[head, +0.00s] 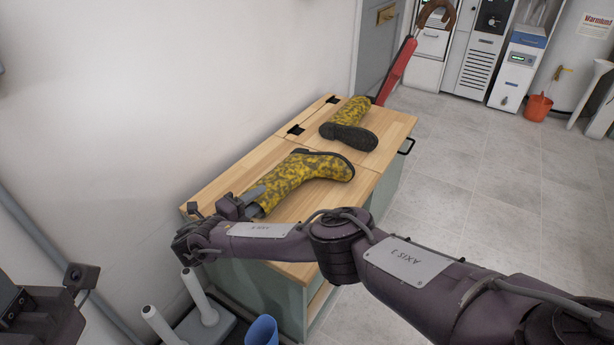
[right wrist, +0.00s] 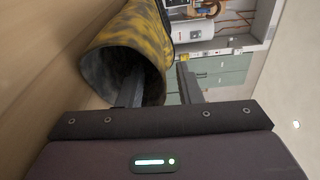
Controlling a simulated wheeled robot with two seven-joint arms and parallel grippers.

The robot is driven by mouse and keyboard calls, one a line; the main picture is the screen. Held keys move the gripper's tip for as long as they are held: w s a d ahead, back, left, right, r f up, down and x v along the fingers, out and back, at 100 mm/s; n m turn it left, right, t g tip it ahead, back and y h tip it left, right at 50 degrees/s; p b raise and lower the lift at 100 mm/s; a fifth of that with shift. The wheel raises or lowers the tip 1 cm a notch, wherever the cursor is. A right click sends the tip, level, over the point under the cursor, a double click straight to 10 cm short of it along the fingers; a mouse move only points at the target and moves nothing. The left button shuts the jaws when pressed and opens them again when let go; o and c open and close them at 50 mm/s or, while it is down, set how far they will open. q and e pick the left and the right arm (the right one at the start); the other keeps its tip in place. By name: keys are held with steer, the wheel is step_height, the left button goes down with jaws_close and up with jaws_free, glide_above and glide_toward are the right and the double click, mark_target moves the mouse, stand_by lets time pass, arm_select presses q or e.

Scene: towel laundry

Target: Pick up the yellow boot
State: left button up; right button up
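Two yellow boots with dark mottling lie on their sides on the wooden cabinet top. The nearer yellow boot (head: 306,170) has its shaft opening toward my right gripper (head: 256,196). The farther boot (head: 350,116) lies behind it, dark sole facing the front. In the right wrist view, the nearer boot's shaft (right wrist: 135,42) opens toward the camera. My right gripper (right wrist: 158,88) is open: one finger reaches into the opening, the other is outside the shaft, with the boot's wall between them. My left gripper (head: 12,300) shows only partly at the left edge; its fingers are unclear.
The cabinet (head: 287,214) stands beside a white wall. A red umbrella (head: 398,70) with a curved handle leans behind it. A blue cup-like thing (head: 262,331) and white posts (head: 198,296) stand below in front.

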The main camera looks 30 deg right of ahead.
steer(key=shift+x, duration=0.75)
steer(key=shift+r, duration=0.1)
jaws_close()
stand_by(0.8)
